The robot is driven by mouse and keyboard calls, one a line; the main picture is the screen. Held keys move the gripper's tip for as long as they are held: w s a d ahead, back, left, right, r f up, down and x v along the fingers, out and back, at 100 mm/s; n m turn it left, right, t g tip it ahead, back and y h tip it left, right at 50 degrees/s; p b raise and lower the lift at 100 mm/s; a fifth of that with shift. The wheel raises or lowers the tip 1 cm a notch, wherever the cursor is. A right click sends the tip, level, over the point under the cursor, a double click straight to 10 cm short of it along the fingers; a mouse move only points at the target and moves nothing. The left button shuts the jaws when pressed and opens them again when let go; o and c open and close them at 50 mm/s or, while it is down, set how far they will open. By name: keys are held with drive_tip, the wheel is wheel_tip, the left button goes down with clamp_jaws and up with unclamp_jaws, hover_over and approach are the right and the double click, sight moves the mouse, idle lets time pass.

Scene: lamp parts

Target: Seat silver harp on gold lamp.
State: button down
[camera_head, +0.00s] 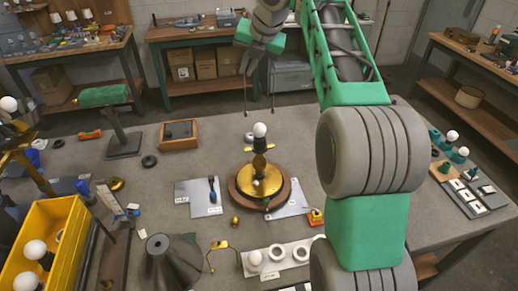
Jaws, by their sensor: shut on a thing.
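The gold lamp (266,184) stands upright on a round wooden turntable (240,203) in the middle of the table, with a dark socket and a white bulb (259,130) on top. My gripper (251,66) is shut on the silver harp (245,98), above and behind the bulb in the picture. The harp's thin legs hang down on either side, and they look apart from the lamp. The harp's top is partly hidden by the gripper.
A yellow bin (75,240) holding bulbs is at the left. A dark cone shade (172,262) and a gold wire piece (222,246) lie in front. A wooden box (179,144) stands behind left. A white tray (283,257) with round parts is in front. My arm covers the right side.

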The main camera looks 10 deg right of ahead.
idle(0.3)
drive_tip(key=shift+f+b, duration=1.95)
drive_tip(key=shift+b, duration=0.1)
drive_tip(key=shift+f+b, duration=2.05)
drive_tip(key=shift+b, duration=0.05)
drive_tip(key=shift+f+b, duration=1.75)
drive_tip(key=shift+b, duration=0.05)
drive_tip(key=shift+f+b, duration=1.25)
drive_tip(key=shift+b, duration=0.05)
drive_tip(key=c, duration=1.5)
unclamp_jaws()
